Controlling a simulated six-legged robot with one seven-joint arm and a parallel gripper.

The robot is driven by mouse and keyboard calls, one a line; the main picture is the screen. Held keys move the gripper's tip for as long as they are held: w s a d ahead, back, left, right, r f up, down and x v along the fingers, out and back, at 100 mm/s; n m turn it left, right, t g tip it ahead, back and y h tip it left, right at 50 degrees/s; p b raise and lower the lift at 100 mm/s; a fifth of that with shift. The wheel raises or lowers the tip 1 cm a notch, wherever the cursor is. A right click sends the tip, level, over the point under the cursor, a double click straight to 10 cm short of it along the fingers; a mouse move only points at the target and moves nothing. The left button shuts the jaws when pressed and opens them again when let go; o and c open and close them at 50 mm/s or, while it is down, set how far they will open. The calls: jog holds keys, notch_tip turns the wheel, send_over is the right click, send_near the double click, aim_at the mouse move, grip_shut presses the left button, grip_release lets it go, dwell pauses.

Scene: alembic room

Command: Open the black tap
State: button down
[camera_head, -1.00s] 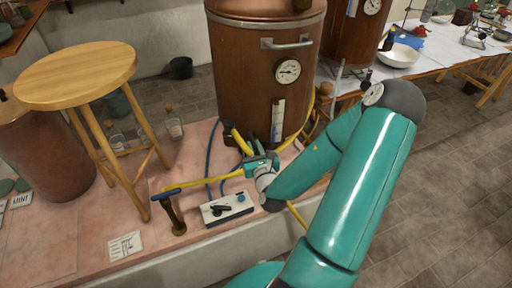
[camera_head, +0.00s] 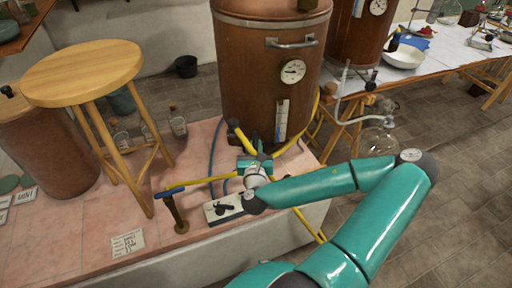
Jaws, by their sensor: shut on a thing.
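My gripper (camera_head: 250,164) is at the foot of the copper vessel (camera_head: 262,85), just in front of its lower wall. It is shut on a small dark part there, which seems to be the black tap (camera_head: 260,147). The jaws and my wrist hide most of that part, so its handle angle cannot be told.
A wooden stool (camera_head: 85,72) stands further left.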

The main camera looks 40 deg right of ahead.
jog(key=shift+w+r+m+g+h, duration=0.1)
jog(key=shift+w+m+g+h, duration=0.05)
jog(key=shift+m+g+h, duration=0.4)
dwell(0.5)
jog(key=c, duration=1.6)
grip_release()
jog(key=shift+a, duration=0.1)
jog(key=shift+c, duration=0.2)
